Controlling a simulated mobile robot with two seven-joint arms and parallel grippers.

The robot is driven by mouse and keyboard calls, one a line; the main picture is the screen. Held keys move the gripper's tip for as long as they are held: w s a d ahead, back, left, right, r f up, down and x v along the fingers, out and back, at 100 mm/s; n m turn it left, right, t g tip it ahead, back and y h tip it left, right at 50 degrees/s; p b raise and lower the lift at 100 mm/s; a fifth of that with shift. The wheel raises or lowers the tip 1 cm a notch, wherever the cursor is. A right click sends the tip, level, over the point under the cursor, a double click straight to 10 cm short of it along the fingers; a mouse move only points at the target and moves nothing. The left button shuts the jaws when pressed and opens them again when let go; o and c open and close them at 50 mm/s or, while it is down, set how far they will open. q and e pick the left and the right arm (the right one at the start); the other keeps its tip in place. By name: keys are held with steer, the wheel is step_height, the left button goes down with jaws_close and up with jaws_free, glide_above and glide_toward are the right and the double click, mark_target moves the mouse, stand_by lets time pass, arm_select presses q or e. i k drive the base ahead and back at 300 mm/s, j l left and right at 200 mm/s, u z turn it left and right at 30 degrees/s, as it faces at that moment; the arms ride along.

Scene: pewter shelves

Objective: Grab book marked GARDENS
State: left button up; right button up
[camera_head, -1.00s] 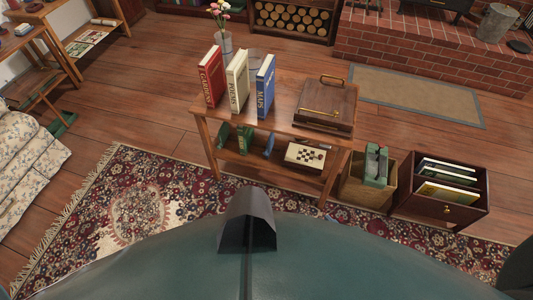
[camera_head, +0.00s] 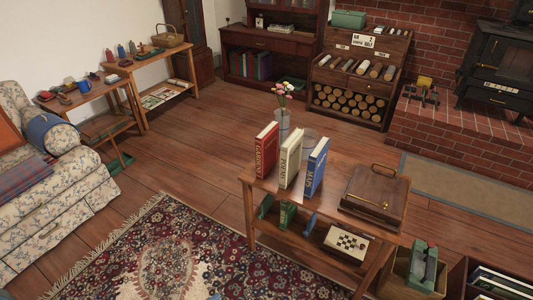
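The red book marked GARDENS (camera_head: 266,150) stands upright on the top of a small wooden table (camera_head: 330,190), at its left end. A cream book marked POEMS (camera_head: 290,158) stands just right of it. A blue book marked MAPS (camera_head: 316,167) stands right of that one. The spines face me and small gaps part the books. Neither of my grippers shows in the head view.
A vase with flowers (camera_head: 283,120) stands behind the books. A wooden box with a handle (camera_head: 374,194) lies on the table's right end. A crate (camera_head: 412,276) stands right of the table. The patterned rug (camera_head: 165,255) in front left is clear; a floral sofa (camera_head: 45,190) stands at left.

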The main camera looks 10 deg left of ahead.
mark_target(266, 142)
steer(key=j+z, duration=0.15)
steer(key=z, duration=0.2)
steer(key=j+z, duration=0.15)
steer(key=z, duration=0.2)
steer(key=i+j+z, duration=0.1)
steer(key=z, duration=0.25)
steer(key=j+z, duration=0.2)
steer(key=j, duration=0.15)
steer(key=k+j+z, duration=0.15)
steer(key=j, duration=0.2)
steer(key=j+z, duration=0.2)
steer(key=j, duration=0.15)
steer(key=k+j, duration=0.1)
steer(key=j, duration=0.25)
steer(key=k+j+z, duration=0.1)
steer(key=j, duration=0.25)
steer(key=k+j, duration=0.1)
steer(key=j, duration=0.25)
